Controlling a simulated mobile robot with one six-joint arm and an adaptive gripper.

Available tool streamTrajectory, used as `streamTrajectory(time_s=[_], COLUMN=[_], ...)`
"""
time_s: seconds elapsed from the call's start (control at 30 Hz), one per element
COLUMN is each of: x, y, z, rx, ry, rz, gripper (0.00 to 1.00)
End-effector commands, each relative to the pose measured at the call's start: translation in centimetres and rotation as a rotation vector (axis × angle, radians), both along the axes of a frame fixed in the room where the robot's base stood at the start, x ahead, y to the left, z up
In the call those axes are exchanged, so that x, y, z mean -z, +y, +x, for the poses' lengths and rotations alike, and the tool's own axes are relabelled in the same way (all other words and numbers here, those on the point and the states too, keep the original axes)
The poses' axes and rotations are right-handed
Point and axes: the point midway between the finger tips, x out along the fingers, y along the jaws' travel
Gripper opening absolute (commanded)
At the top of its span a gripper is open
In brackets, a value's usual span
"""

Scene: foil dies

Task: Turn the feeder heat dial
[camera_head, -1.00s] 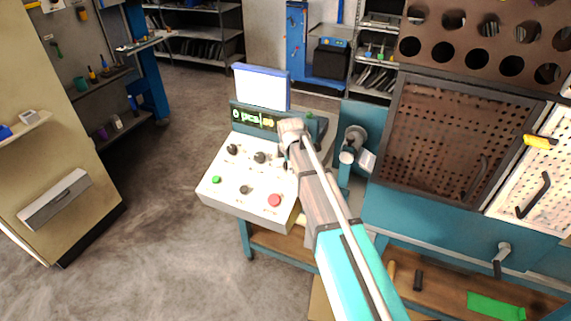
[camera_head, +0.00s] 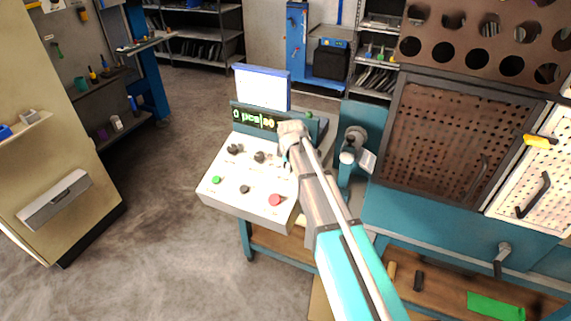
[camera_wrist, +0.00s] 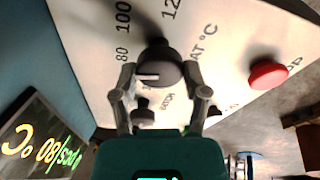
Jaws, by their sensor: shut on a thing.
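The heat dial (camera_wrist: 160,62) is a round black knob with a white pointer mark, on the pale control panel (camera_head: 224,198). In the wrist view its pointer faces left, near the printed 80; 100 and part of a higher number follow around the scale. My gripper (camera_wrist: 159,74) has one finger on each side of the dial and is shut on it. In the head view my wrist and arm hide the dial. The display (camera_head: 254,118) reads 0 pcs and 80; it also shows in the wrist view (camera_wrist: 40,145) with 80 and °C.
A smaller black knob (camera_wrist: 143,113) sits between my fingers, close to the dial. A red button (camera_head: 275,200), a green button (camera_head: 216,180) and other black knobs (camera_head: 234,149) are on the panel. A teal machine with a mesh door (camera_head: 435,135) stands to the right.

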Motion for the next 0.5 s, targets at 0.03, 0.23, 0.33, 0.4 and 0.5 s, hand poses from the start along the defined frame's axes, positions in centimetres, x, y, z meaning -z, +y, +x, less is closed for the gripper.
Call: streamTrajectory(time_s=[0.03,0.23,0.33,0.4,0.5], x=[-0.03,-0.01,0.01,0.00,0.01], y=[-0.31,-0.34,-0.36,-0.38,-0.37], z=[0.53,0.51,0.49,0.50,0.48], rx=[0.038,0.212,0.303,0.365,0.454], ry=[-0.017,-0.036,-0.046,-0.054,-0.063], rz=[0.005,0.059,0.087,0.107,0.135], gripper=[0.11,0.11,0.11,0.11,0.11])
